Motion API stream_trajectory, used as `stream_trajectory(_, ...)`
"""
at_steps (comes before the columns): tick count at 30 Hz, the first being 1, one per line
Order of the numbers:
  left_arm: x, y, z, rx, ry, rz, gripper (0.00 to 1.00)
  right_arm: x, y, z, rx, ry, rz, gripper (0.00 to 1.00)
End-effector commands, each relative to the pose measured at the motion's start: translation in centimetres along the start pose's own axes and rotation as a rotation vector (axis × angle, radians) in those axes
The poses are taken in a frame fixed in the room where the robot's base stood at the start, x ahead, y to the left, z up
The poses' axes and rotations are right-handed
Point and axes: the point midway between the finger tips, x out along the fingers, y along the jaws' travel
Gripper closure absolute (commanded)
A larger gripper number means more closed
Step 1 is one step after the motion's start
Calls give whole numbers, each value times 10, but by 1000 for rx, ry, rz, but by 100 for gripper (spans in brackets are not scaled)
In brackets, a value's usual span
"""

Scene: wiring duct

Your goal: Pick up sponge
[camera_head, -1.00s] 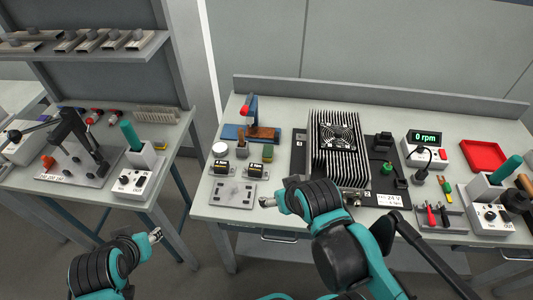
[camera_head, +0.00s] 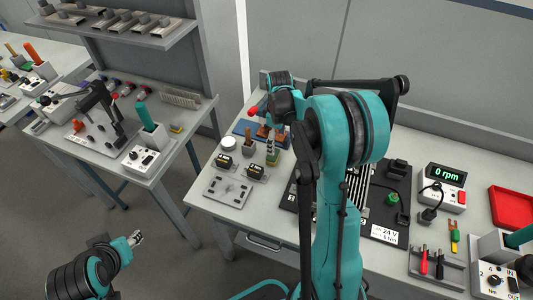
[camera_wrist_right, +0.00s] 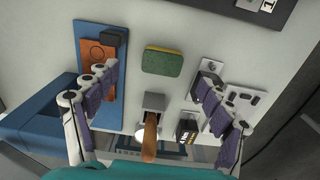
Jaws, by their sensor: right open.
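The sponge (camera_wrist_right: 162,61), green on top with a yellow edge, lies flat on the bench in the right wrist view. In the head view a little of the sponge (camera_head: 272,157) shows beside the right gripper. My right gripper (camera_wrist_right: 157,79) is open and empty. Its two fingers stand wide apart, left and right, with the sponge between and slightly beyond them in the picture. My arm hides much of the gripper in the head view. My left gripper (camera_head: 136,238) is at the lower left, away from the bench; its jaws are too small to judge.
A grey holder with a wooden-handled brush (camera_wrist_right: 150,137) stands close to the sponge. A blue board with a copper-coloured plate (camera_wrist_right: 97,70) lies left of it. A metal plate with holes (camera_wrist_right: 222,107) and small black boxed parts (camera_wrist_right: 187,129) are to the right. Bare bench surrounds the sponge.

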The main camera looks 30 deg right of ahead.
Motion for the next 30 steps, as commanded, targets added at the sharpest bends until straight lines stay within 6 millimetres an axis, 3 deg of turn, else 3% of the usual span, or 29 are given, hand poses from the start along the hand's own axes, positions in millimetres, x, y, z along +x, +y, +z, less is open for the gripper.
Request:
stream_trajectory(14,11,0,8,0,0,0,60,47,1,-2,-18,-8,-12,19)
stream_trajectory(21,23,0,16,0,0,0,60,82,-4,-6,-16,-7,-11,19)
stream_trajectory(29,22,0,16,0,0,0,60,85,-4,-6,-16,-7,-11,19)
stream_trajectory(30,22,0,16,0,0,0,60,85,-4,-6,-16,-7,-11,28)
